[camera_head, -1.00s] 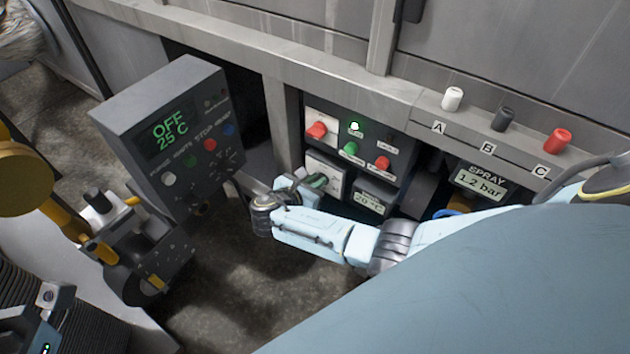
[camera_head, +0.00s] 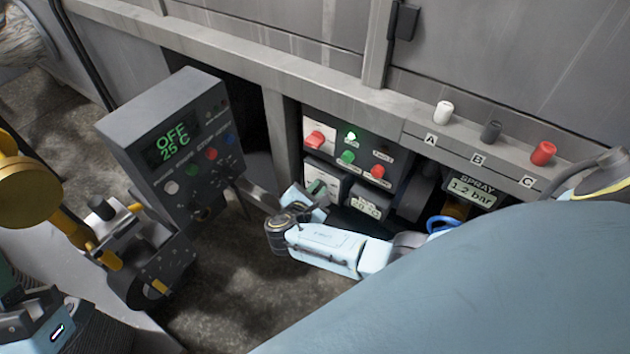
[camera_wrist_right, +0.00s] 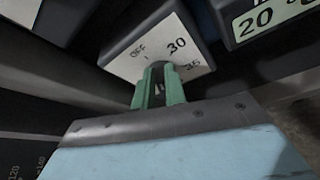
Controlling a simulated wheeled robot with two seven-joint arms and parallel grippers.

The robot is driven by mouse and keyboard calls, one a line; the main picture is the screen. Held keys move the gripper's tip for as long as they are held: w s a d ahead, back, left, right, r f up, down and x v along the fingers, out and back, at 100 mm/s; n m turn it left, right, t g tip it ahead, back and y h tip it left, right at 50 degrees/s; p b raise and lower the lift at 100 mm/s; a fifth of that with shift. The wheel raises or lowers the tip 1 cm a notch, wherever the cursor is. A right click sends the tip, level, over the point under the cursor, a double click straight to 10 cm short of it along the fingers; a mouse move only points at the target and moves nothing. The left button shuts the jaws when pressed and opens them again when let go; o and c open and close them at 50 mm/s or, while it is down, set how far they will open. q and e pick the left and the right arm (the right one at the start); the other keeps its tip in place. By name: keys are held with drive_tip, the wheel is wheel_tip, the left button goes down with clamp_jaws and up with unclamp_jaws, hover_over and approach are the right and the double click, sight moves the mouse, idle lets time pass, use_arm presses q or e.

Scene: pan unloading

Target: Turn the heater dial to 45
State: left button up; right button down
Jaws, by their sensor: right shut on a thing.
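The heater dial sits on a white plate (camera_head: 326,171) low in the wall recess. The round dial (camera_wrist_right: 157,66) shows only partly behind the fingers. My right gripper (camera_head: 316,192) is at the plate, and its green fingers (camera_wrist_right: 159,88) are shut on the dial. The dial's pointer is hidden, so its exact setting cannot be read. A small heater display (camera_head: 367,205) reads 20 °C, clearer in the wrist view (camera_wrist_right: 262,20). Part of my left gripper (camera_head: 40,325) shows at the lower left; its fingers are unclear.
A grey control box (camera_head: 130,133) reading OFF 25 C stands left of my right gripper. Red and green switches (camera_head: 347,157) sit above the dial. A spray display (camera_head: 473,190) reads 1.2 bar. Knobs A, B and C (camera_head: 491,131) line the ledge.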

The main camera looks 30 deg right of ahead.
drive_tip(key=shift+s+f+m+t, duration=0.2)
drive_tip(key=shift+m+t, duration=0.3)
drive_tip(key=shift+m, duration=0.2)
drive_tip(key=c, duration=1.4)
unclamp_jaws()
drive_tip(key=shift+c, duration=0.2)
drive_tip(key=shift+r, duration=0.1)
